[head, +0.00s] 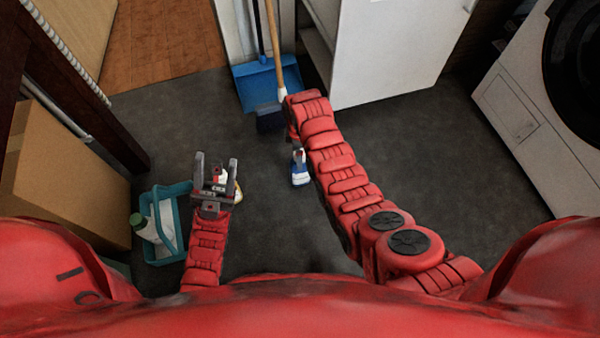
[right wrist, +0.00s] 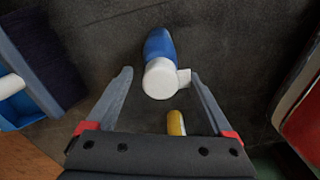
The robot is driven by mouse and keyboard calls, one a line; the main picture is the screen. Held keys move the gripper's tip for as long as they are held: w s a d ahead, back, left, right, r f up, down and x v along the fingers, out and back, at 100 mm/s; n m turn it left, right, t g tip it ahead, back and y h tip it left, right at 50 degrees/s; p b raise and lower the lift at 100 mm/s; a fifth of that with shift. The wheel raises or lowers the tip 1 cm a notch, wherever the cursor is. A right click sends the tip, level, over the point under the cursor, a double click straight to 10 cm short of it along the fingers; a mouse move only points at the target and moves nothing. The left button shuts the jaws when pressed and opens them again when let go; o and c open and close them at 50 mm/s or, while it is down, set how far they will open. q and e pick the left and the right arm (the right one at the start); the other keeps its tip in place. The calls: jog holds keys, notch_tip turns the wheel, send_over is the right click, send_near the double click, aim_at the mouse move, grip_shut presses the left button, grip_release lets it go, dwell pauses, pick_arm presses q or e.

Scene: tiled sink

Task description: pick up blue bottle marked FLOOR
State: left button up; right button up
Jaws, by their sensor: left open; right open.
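A blue bottle with a white top (head: 299,168) stands on the dark floor beside my right arm in the head view. In the right wrist view the blue bottle (right wrist: 160,46) shows with its white cap toward me. No lettering is readable. My right gripper (right wrist: 161,76) is open, with the bottle's cap showing between its fingertips; I cannot tell how far below them it is. In the head view my right gripper is mostly hidden by its arm. My left gripper (head: 216,172) is open above a white, red and yellow item, partly hidden by it.
A teal basket (head: 163,257) with a white, green-capped bottle (head: 144,226) stands at the left, near a cardboard box (head: 60,180). A yellow item (right wrist: 176,123) shows near my right gripper's palm. A white cabinet (head: 395,50) stands behind.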

grip_shut()
dwell(1.3)
